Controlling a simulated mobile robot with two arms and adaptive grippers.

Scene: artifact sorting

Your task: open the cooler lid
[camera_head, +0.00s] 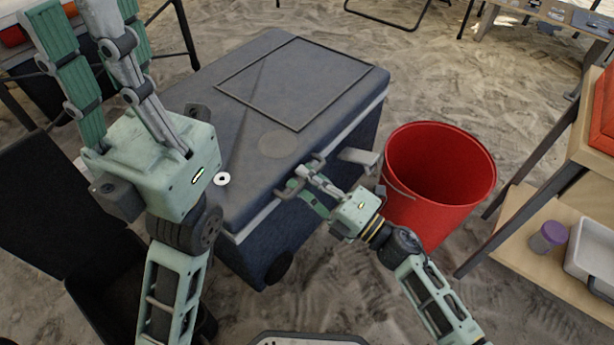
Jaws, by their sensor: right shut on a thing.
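The cooler (255,243) stands in the middle, with a dark blue body and a light band under its grey lid (215,85). The lid lies flat on the body and looks closed. My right gripper (303,178) is at the lid's front right edge, shut on the lid's edge or a handle there; its fingers hide the exact contact. My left gripper (85,50) is raised at the upper left, close to the camera, with its fingers pointing up and apart. It holds nothing that I can see.
A red bucket (440,165) stands on the sand right of the cooler, close to my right gripper. A wooden shelf (530,262) at the right holds a purple-lidded jar (548,237) and a white bin (592,257). A small white ring (222,179) shows by the lid's left edge.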

